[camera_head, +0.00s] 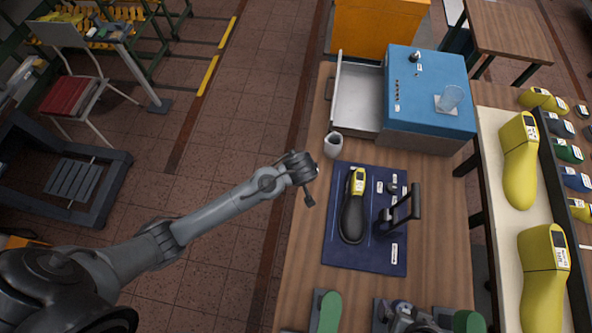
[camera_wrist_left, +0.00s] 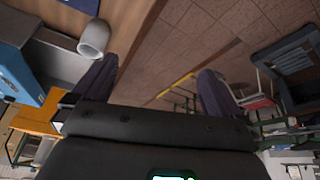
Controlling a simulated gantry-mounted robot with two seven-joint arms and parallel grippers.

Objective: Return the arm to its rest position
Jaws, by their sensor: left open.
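My left arm (camera_head: 215,208) reaches from the lower left across the floor toward the wooden table. Its gripper (camera_head: 308,184) is just off the table's left edge, left of the blue mat (camera_head: 334,245) and near a grey-white cup (camera_head: 333,145). In the left wrist view the two dark fingers of the gripper (camera_wrist_left: 158,70) are spread apart with nothing between them; the cup (camera_wrist_left: 94,38) is beyond one finger. A dark shoe last with a yellow top (camera_head: 352,212) lies on the mat, apart from the gripper. My right gripper is not seen.
A blue box (camera_head: 430,85) with an open drawer (camera_head: 357,98) stands at the table's back. A black-handled fixture (camera_head: 400,212) stands on the mat. Yellow lasts (camera_head: 520,165) lie on a shelf at right. Green pieces and grey hardware (camera_head: 405,318) are at the front. Floor left of the table is mostly open.

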